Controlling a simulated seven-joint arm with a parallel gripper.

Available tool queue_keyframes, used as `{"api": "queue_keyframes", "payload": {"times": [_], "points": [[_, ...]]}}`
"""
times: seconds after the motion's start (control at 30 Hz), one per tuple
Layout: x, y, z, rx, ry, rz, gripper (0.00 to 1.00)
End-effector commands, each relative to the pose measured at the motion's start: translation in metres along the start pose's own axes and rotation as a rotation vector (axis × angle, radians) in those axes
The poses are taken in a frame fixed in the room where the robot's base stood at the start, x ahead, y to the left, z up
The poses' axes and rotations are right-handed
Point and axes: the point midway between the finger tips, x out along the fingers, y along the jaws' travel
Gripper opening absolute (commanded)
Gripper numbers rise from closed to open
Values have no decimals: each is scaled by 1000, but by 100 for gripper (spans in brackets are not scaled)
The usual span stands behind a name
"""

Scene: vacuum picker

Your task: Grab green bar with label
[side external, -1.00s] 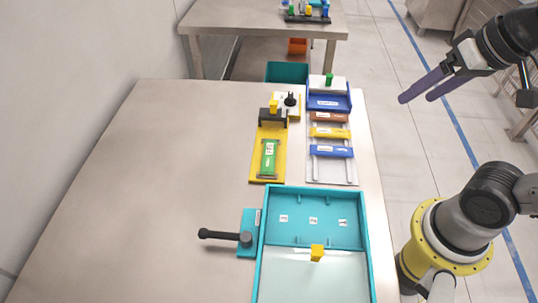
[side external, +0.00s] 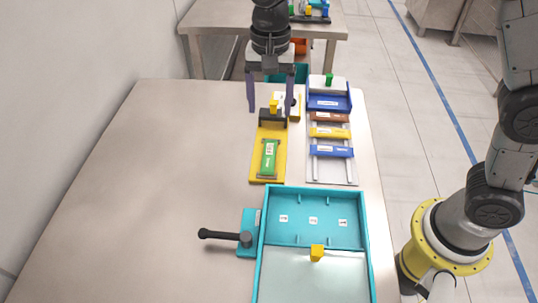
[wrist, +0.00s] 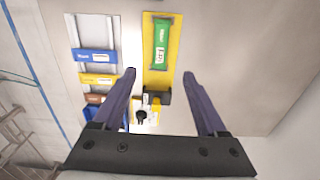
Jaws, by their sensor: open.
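The green bar with a white label (side external: 268,160) lies on the yellow plate (side external: 257,137), held between dark end pieces. It also shows in the wrist view (wrist: 161,40), lengthwise and beyond my fingertips.
A rack with brown, yellow and blue labelled bars (side external: 331,151) stands right of the yellow plate. The table's left side is clear.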

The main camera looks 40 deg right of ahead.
Motion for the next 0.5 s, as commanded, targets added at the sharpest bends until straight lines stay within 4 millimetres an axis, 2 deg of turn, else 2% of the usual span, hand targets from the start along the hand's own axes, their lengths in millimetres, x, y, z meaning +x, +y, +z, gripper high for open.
{"api": "queue_keyframes", "payload": {"times": [0.17, 0.4, 0.5], "points": [[21, -1, 5, -13, -4, 10, 75], [66, 0, 5, -12, -4, 10, 75], [79, -1, 4, -12, -4, 9, 75]]}}
